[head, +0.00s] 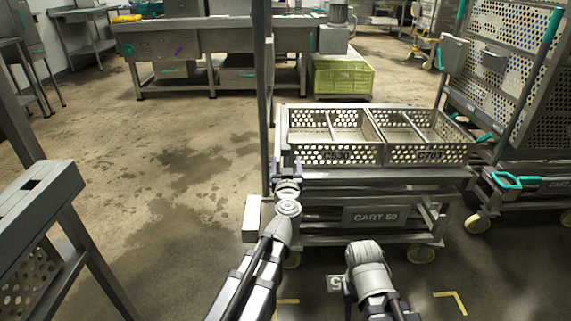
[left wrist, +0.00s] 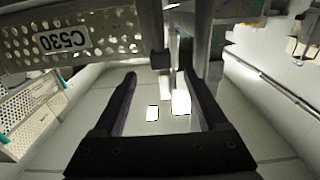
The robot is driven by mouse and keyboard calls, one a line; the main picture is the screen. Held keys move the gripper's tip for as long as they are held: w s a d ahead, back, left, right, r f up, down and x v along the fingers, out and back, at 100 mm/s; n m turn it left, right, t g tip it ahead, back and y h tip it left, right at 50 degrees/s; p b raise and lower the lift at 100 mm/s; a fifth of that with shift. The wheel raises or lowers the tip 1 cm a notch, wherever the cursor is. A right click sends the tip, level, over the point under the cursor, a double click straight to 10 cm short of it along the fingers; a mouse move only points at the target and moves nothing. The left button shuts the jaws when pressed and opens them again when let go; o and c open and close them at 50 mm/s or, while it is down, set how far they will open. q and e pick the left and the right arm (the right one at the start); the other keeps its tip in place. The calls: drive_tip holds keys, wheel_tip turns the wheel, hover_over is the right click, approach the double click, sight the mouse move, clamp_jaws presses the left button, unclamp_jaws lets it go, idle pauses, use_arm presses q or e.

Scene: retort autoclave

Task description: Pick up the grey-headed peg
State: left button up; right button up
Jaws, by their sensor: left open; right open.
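My left gripper (head: 286,160) is at the front left corner of the cart, beside the upright post. In the left wrist view its two dark fingers (left wrist: 159,78) are spread apart with nothing clamped between them. A small dark grey block (left wrist: 160,59) with a pale stem below it shows just beyond the fingertips; it may be the grey-headed peg, but I cannot be sure. In the head view I cannot make out the peg near the gripper. My right arm shows at the bottom centre of the head view, but its gripper fingers are not visible.
Perforated baskets marked C530 (head: 335,154) and C703 (head: 430,154) sit on cart 59 (head: 376,215). A metal post (head: 262,90) rises at its left. A perforated rack (head: 505,75) stands at the right.

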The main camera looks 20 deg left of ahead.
sight(286, 152)
use_arm(q)
drive_tip(key=shift+x, duration=3.95)
drive_tip(key=shift+s+f, duration=0.1)
drive_tip(key=shift+c, duration=0.2)
clamp_jaws()
